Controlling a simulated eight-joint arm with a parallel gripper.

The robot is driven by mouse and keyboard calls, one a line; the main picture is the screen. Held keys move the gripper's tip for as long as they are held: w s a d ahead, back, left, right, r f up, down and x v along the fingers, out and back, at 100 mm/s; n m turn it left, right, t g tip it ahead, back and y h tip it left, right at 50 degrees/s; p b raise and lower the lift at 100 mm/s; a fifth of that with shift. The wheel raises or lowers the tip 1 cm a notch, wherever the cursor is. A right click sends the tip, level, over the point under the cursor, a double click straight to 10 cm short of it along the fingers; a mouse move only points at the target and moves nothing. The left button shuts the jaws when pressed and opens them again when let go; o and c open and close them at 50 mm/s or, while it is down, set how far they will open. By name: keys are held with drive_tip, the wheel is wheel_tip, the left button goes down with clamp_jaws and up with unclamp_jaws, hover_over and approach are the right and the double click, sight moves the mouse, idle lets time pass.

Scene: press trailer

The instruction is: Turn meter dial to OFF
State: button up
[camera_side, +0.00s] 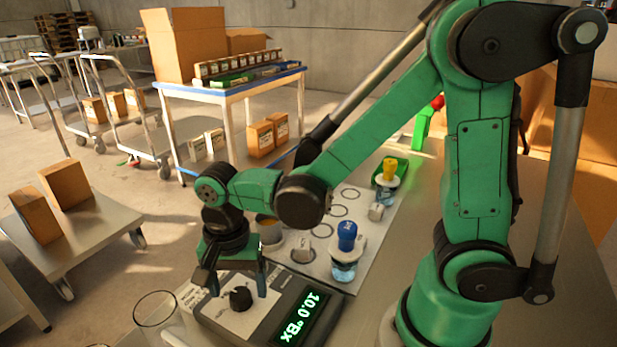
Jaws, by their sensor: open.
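The meter (270,334) is a dark grey box at the bottom of the view, with a lit green display (301,317) reading 10.0 °Bx. Its black dial (240,298) stands on a light panel left of the display. The dial's markings are too small to read. My gripper (236,284) points down over the meter with its fingers apart. One finger is to the left of the dial and the other to its right. I cannot tell whether either finger touches the dial. Nothing is held between the fingers.
A blue-capped bottle (344,252) stands close behind the meter, and a yellow-capped bottle (387,180) farther back. A clear glass beaker (156,310) is left of the meter. Carts with boxes stand beyond the bench.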

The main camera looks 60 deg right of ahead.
drive_tip(key=shift+f, duration=0.75)
clamp_jaws()
drive_tip(key=shift+n, duration=0.4)
drive_tip(key=n, duration=0.5)
drive_tip(key=shift+n, duration=0.4)
drive_tip(key=n, duration=0.5)
drive_tip(key=shift+n, duration=0.3)
